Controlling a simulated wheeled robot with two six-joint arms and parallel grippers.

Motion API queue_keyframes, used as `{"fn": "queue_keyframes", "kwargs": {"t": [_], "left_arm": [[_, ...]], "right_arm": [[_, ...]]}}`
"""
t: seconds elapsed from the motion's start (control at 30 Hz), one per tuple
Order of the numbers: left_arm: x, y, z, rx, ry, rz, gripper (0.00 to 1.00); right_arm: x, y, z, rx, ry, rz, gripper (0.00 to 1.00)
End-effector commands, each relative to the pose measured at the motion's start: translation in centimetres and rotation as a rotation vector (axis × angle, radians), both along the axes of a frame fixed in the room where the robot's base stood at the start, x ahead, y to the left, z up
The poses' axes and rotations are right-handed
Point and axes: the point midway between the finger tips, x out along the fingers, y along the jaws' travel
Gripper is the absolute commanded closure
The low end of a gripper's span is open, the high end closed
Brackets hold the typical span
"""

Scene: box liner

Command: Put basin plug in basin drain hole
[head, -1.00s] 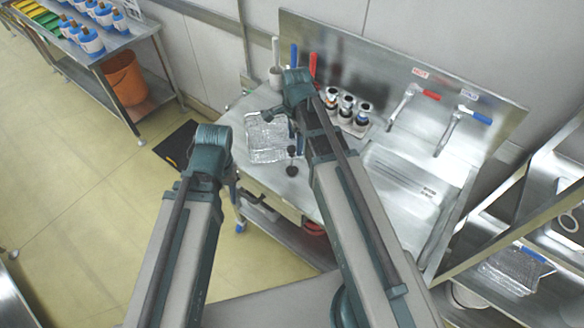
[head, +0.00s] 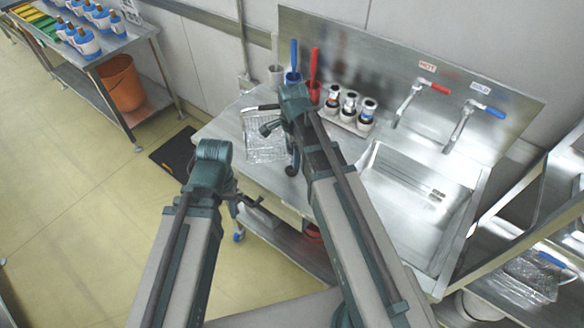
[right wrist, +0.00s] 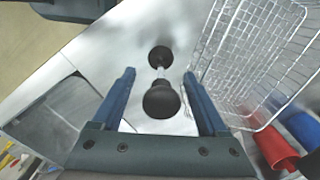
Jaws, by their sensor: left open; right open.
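The basin plug is a black, double-ended piece with a pale stem (right wrist: 160,104); it stands on the steel counter in the right wrist view. My right gripper (right wrist: 158,78) is open, with its blue fingers on either side of the plug and gaps to both. In the head view my right gripper (head: 293,160) is low over the counter, beside the wire basket, and largely covers the plug. My left gripper (head: 246,203) is open at the counter's front edge, holding nothing. The steel basin (head: 405,205) is to the right; dark marks show on its floor, but I cannot clearly make out the drain hole.
A wire basket (head: 265,148) lies left of my right gripper. Bottles in a holder (head: 349,108) and red and blue handled tools stand behind. Red (head: 440,88) and blue (head: 496,112) tap levers overhang the basin. A rack (head: 515,235) stands at right.

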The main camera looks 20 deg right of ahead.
Motion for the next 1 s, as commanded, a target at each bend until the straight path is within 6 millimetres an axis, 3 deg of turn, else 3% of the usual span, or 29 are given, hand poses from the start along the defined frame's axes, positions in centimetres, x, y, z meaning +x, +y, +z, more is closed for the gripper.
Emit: {"fn": "queue_keyframes", "kwargs": {"t": [0.03,0.17,0.47,0.57,0.9,1.0], "left_arm": [[0.0,0.0,-1.4,0.0,0.0,0.0,0.54],[0.0,0.0,-2.8,0.0,0.0,0.001,0.54],[0.0,0.0,-2.8,0.0,0.0,0.001,0.54],[0.0,0.0,-2.8,0.0,0.0,0.001,0.54],[0.0,0.0,-2.8,0.0,0.0,0.001,0.54],[0.0,0.0,-2.8,0.0,0.0,0.001,0.54]], "right_arm": [[0.2,0.2,-1.4,0.0,0.0,0.001,0.23],[0.1,0.2,-2.8,0.0,0.0,0.0,0.23],[0.1,0.1,-2.8,0.0,0.0,0.0,0.23],[0.1,0.1,-2.8,0.0,0.0,0.0,0.38],[0.1,0.1,-2.8,0.0,0.0,0.0,0.99],[0.1,0.1,-2.8,0.0,0.0,0.0,1.0]]}}
